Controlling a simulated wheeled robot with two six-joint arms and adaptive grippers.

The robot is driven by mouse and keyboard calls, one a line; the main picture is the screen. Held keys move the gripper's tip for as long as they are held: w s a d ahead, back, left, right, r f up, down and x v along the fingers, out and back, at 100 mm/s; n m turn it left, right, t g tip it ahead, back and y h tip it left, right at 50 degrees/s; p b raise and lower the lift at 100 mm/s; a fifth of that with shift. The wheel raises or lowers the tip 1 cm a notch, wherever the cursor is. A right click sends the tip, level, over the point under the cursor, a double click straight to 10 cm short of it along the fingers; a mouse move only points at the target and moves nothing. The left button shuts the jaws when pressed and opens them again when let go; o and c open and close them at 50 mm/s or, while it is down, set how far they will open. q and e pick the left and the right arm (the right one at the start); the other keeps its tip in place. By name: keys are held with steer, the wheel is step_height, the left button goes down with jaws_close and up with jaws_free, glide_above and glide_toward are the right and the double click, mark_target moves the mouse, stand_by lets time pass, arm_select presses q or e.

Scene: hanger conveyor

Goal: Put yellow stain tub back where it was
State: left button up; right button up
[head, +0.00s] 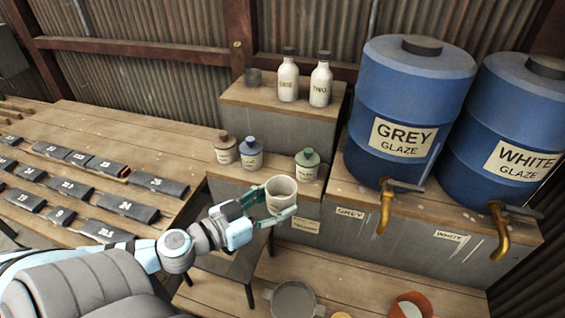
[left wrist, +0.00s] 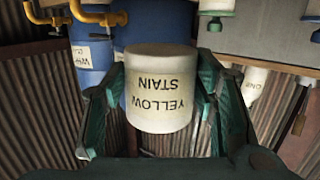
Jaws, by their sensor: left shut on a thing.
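The yellow stain tub (head: 281,193) is a cream cup-shaped tub. Its label reads YELLOW STAIN, upside down in the left wrist view (left wrist: 160,92). My left gripper (head: 274,208) is shut on it, with green fingers on both sides of the tub. It holds the tub in front of the low shelf (head: 262,189), where a green-topped jar (head: 307,164), a blue-topped jar (head: 251,153) and a brown-topped jar (head: 226,149) stand. In the head view there is a bare gap on that shelf between the blue-topped and green-topped jars. My right gripper is not in view.
Blue GREY GLAZE (head: 403,138) and WHITE GLAZE drums (head: 519,155) with brass taps stand right. Below are a grey pot (head: 293,300) and an orange-and-white bowl (head: 411,306).

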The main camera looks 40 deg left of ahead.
arm_select(q)
steer(key=s+a+n+y, duration=0.1)
steer(key=a+n+y, duration=0.5)
steer(key=a+y, duration=0.3)
steer(key=a, duration=0.3)
steer(key=shift+a+r+g, duration=0.2)
steer(key=shift+r+g, duration=0.1)
steer(key=shift+r, duration=0.1)
steer(key=b, duration=0.3)
glide_above(280, 172)
steer(key=f, duration=0.4)
steer(key=s+f, duration=0.1)
steer(key=f, duration=0.1)
steer(key=shift+f, duration=0.2)
steer(key=f, duration=0.3)
steer(key=f+b, duration=0.1)
steer(key=f, duration=0.1)
steer(key=shift+w, duration=0.45)
